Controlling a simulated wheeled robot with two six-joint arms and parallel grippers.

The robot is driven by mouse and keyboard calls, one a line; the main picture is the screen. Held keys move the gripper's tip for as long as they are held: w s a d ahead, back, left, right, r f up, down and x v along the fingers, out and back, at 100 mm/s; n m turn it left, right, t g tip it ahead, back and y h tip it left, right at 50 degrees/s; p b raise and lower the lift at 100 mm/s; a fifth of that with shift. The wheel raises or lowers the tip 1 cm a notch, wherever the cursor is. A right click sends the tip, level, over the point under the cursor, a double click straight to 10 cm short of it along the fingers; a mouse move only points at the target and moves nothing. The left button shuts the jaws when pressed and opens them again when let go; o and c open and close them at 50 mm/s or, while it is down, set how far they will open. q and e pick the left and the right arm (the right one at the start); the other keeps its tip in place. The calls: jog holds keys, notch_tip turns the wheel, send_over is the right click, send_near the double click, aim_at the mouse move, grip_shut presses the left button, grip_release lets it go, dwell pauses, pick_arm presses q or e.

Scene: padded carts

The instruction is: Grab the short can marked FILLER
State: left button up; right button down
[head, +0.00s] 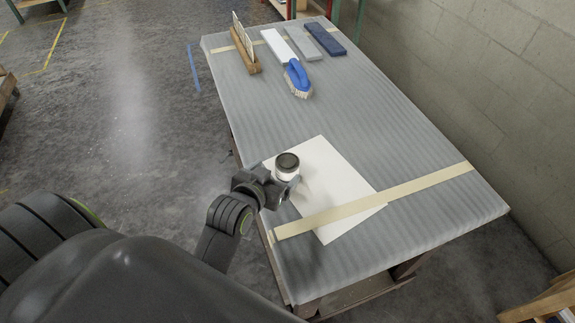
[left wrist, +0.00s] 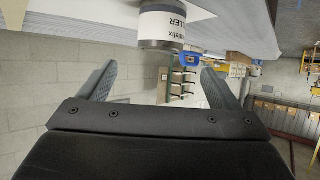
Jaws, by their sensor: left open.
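The short can (head: 287,175) is white with a dark lid and stands upright on a white sheet on the padded cart. In the left wrist view the can (left wrist: 162,24) shows upside down at the top, with part of its label reading "LLER". My left gripper (head: 277,180) is open at the near left side of the can. In the left wrist view its two fingers (left wrist: 159,86) are spread apart with nothing between them, and the can lies beyond them. My right gripper is not in view.
The white sheet (head: 335,187) lies on the grey padded cart (head: 400,130), crossed by a tan strap (head: 425,187). A blue brush (head: 297,78), a wooden holder (head: 246,55) and several flat blocks (head: 300,42) sit at the far end. A block wall stands to the right.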

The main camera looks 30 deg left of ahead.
aim_at(290, 162)
pick_arm(q)
jog(key=p+x, duration=0.1)
jog(key=x, duration=0.5)
jog(key=shift+w+a+f+p, duration=0.1)
jog(key=shift+w+f+p, duration=0.2)
jog(key=shift+w+f, duration=0.65)
jog(key=shift+w+a+f+p, duration=0.1)
jog(key=shift+w+f+p, duration=0.2)
jog(key=shift+w+f, duration=0.6)
jog(key=shift+w+r, duration=0.15)
jog(key=c, duration=1.2)
